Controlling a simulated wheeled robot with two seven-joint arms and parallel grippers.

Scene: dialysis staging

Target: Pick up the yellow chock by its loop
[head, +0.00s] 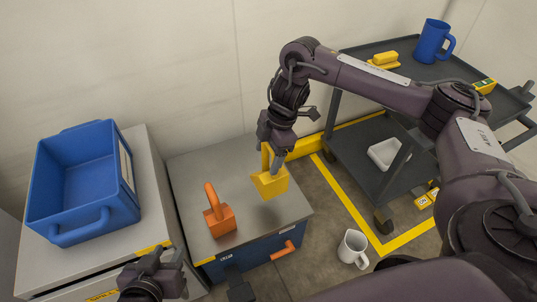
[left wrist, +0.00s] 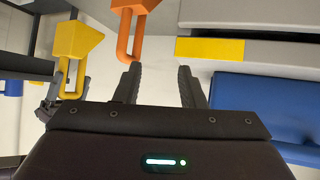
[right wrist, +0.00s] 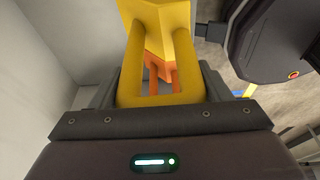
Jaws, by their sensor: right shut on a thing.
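The yellow chock (head: 270,183) is at the grey cabinet top, near its back right edge. My right gripper (head: 275,148) comes down from above and is shut on its loop. The loop fills the space between the fingers in the right wrist view (right wrist: 160,85). The chock looks slightly tilted; I cannot tell whether its base touches the top. It also shows in the left wrist view (left wrist: 76,40), beside an orange chock (left wrist: 131,20). My left gripper (left wrist: 160,75) is open and empty, low at the front left in the head view.
The orange chock (head: 220,220) stands on the grey cabinet top (head: 190,165), left of the yellow one. A blue bin (head: 85,190) sits on the left cabinet. A dark cart (head: 350,130) with a blue mug (head: 433,42) stands right. A white mug (head: 353,247) is on the floor.

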